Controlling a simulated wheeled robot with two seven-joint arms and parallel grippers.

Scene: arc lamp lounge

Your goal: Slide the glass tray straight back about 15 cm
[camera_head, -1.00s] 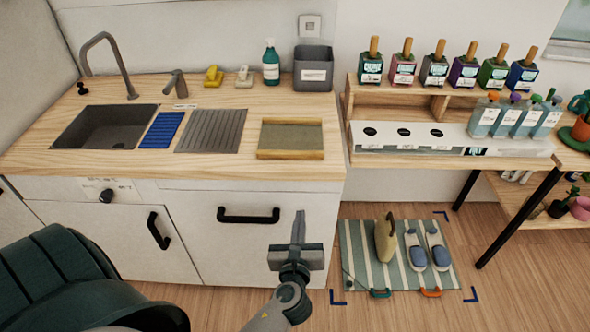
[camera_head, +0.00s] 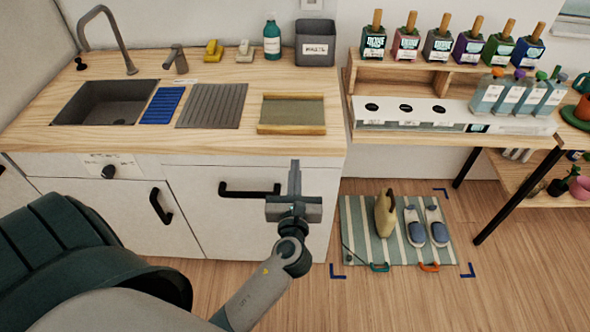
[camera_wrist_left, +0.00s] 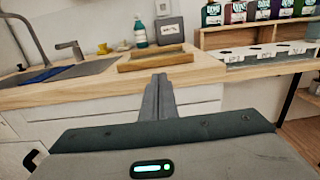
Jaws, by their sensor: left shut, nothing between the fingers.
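The glass tray (camera_head: 292,110) lies flat near the front edge of the wooden counter, right of the sink. It has a grey-green base and light wooden rims at front and back. It also shows in the left wrist view (camera_wrist_left: 155,62). My left gripper (camera_head: 294,166) is in front of the counter, in front of the tray and apart from it. Its fingers are shut with nothing between them; they also show in the left wrist view (camera_wrist_left: 158,82). My right gripper is not in view.
Behind the tray, a grey waste bin (camera_head: 315,43) and a teal soap bottle (camera_head: 272,40) stand at the wall, with bare counter between. A grey drainer (camera_head: 212,106) lies left of the tray. A shelf unit (camera_head: 400,68) with bottles stands to the right.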

